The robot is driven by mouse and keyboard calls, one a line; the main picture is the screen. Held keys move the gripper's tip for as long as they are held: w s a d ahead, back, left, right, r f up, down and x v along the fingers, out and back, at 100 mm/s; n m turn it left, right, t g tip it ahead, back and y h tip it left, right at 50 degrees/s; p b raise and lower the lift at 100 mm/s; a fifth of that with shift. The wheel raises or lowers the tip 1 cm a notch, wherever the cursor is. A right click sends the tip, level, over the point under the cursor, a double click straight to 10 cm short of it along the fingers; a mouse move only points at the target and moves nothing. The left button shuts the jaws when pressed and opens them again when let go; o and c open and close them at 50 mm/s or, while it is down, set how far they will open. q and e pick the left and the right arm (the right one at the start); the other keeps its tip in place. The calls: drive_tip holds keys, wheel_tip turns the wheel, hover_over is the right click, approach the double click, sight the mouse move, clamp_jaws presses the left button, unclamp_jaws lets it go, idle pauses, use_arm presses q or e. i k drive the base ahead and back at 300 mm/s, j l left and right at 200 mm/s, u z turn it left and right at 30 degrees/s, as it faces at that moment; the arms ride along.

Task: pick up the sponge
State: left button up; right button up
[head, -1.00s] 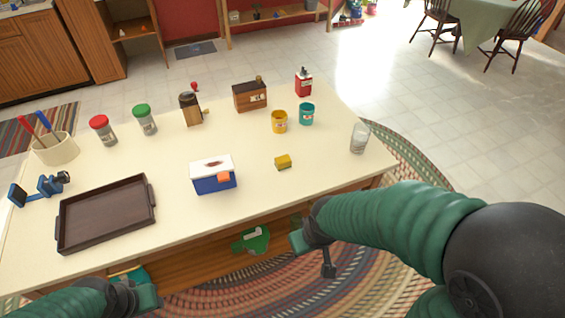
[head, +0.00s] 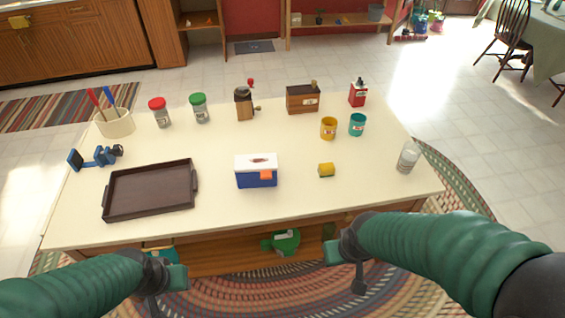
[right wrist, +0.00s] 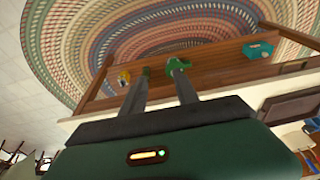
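The small yellow sponge (head: 326,170), with a greenish lower edge, lies on the cream tabletop (head: 220,218) right of the middle, near the front. My right gripper (head: 336,258) is in front of the table, below the sponge and apart from it. In the right wrist view its two fingers (right wrist: 160,82) stand apart with nothing between them. My left gripper (head: 176,276) is in front of the table's left half, far from the sponge. Its finger gap cannot be made out.
A blue-and-white box (head: 256,178) stands left of the sponge, with a dark tray (head: 150,190) farther left. Yellow (head: 328,128) and teal (head: 357,125) cups stand behind it, a glass (head: 408,158) to its right. The tabletop around the sponge is clear.

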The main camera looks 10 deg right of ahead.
sight(326, 170)
drive_tip(key=i+j+z, duration=0.1)
drive_tip(key=i, duration=0.35)
drive_tip(key=i+j, duration=0.25)
drive_tip(key=i, duration=0.25)
drive_tip(key=l+z, duration=0.05)
